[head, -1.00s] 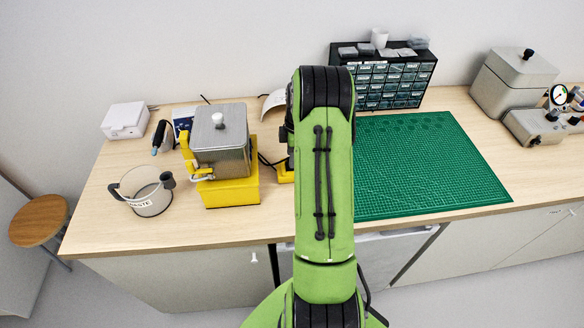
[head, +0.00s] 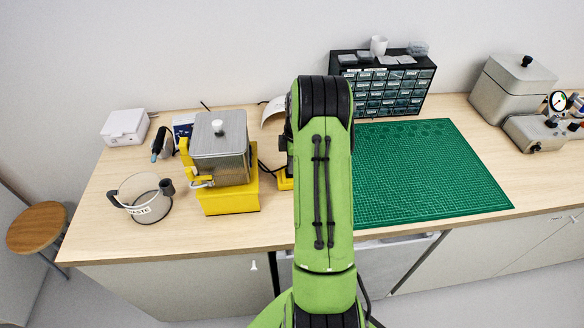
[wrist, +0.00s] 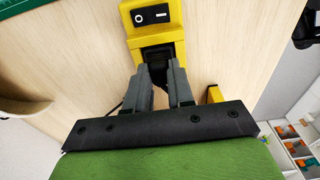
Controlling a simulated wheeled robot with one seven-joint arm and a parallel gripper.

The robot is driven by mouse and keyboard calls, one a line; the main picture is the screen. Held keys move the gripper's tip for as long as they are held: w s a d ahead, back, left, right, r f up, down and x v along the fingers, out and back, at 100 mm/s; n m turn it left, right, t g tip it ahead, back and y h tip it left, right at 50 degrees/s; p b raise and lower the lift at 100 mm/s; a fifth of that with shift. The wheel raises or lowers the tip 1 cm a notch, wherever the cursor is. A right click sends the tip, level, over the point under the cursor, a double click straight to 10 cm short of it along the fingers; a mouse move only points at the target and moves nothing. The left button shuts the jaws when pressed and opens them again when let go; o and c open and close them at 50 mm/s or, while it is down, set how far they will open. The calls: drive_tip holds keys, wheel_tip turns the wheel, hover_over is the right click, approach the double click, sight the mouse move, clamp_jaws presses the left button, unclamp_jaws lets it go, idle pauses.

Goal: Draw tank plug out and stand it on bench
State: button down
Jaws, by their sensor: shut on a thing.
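My gripper (wrist: 158,80) shows in the wrist view, its two grey fingers shut on a dark plug (wrist: 156,54) at the yellow socket unit (wrist: 156,32). This unit carries a black rocker switch. I cannot tell whether the plug is seated or slightly out. In the head view my green arm hides the gripper and plug; only an edge of the yellow unit (head: 285,182) shows beside it. The metal tank (head: 222,160) with a white knob stands on a yellow base (head: 228,197) to the left. A black cord runs from near the tank toward the yellow unit.
A clear waste jug (head: 147,207) stands front left of the tank. A white box (head: 125,127) is behind it. A green mat (head: 425,170) lies to the right, mostly bare. A drawer cabinet (head: 385,88) and a grey lidded box (head: 512,88) stand at the back.

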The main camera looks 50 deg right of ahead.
drive_tip(key=shift+r, duration=0.1)
drive_tip(key=shift+r+p, duration=2.4)
drive_tip(key=shift+r, duration=1.05)
